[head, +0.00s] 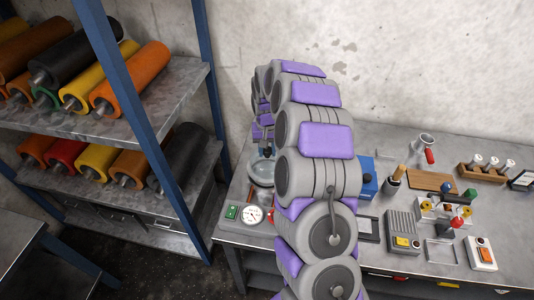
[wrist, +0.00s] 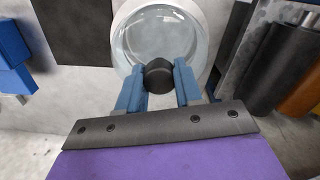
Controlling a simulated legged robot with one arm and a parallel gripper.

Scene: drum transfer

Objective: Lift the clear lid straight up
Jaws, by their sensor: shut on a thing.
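The clear lid (wrist: 160,38) is a round glass disc with a pale rim and a dark knob (wrist: 158,76). In the wrist view my gripper (wrist: 159,80) has its two blue fingers closed on the knob, one on each side. In the head view the lid (head: 262,172) shows at the left end of the workbench, partly hidden behind my arm. My gripper (head: 268,153) is there just above it, small and partly covered. I cannot tell whether the lid is resting on something or raised.
The workbench (head: 385,140) holds a gauge (head: 252,215), a green switch box (head: 232,212), a wooden board (head: 432,181) and a blue box (head: 368,185). A shelf with coloured rollers (head: 130,75) stands on the left behind a blue post (head: 208,70).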

